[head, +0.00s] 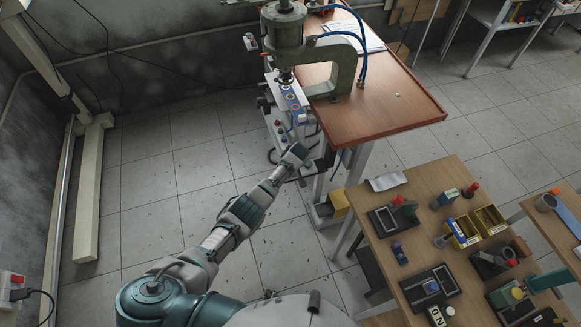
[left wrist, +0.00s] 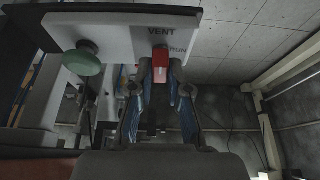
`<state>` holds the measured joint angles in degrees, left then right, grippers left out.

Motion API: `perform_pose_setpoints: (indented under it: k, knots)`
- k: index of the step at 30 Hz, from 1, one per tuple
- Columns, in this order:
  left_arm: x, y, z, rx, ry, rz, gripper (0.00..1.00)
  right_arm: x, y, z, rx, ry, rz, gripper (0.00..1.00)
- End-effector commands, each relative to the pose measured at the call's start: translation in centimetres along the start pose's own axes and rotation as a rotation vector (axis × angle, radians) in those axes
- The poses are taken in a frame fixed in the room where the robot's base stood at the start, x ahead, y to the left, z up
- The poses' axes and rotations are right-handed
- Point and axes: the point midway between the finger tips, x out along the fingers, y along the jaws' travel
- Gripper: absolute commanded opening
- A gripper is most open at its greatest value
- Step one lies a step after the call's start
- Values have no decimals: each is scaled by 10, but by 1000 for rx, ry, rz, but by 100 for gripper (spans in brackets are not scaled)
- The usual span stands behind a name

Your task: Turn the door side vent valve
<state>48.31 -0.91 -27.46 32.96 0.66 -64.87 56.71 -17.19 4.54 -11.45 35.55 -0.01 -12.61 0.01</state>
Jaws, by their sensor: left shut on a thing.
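The vent valve is a red handle (left wrist: 160,62) on a white panel (left wrist: 112,38) in the left wrist view. The word VENT is just above it and RUN is to its right. The handle's upper end lies just under VENT. My left gripper (left wrist: 160,74) has a finger on each side of the handle and is shut on it. In the head view my left gripper (head: 303,158) is at the side of the press stand, low beside the wooden table. The handle cannot be made out there. My right gripper is not in view.
A green mushroom knob (left wrist: 82,58) sits left of the handle on the same panel. A green press (head: 342,62) stands on the wooden table (head: 395,105). A workbench (head: 440,178) with trays and parts is at the right. The tiled floor (head: 150,190) at left is clear.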

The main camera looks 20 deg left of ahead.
Motion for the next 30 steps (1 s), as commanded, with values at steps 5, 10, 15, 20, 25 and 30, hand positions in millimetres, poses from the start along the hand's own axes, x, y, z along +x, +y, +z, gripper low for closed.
perform_pose_setpoints:
  k: [5, 10, 15, 20, 25, 30]
  knots:
    - [4, -2, 8, -1, -17, -6, 0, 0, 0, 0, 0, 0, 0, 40]
    - [3, -1, 6, -1, -13, -3, 42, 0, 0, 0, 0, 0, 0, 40]
    - [1, 0, 4, 0, -7, -1, 42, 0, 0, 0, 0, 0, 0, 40]
    - [-1, 0, 2, 0, -4, 2, 42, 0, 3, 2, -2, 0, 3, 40]
    - [-14, 1, 2, 0, -3, 3, 42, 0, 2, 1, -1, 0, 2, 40]
    - [-41, 1, 2, 0, -3, 4, 42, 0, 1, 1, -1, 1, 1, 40]
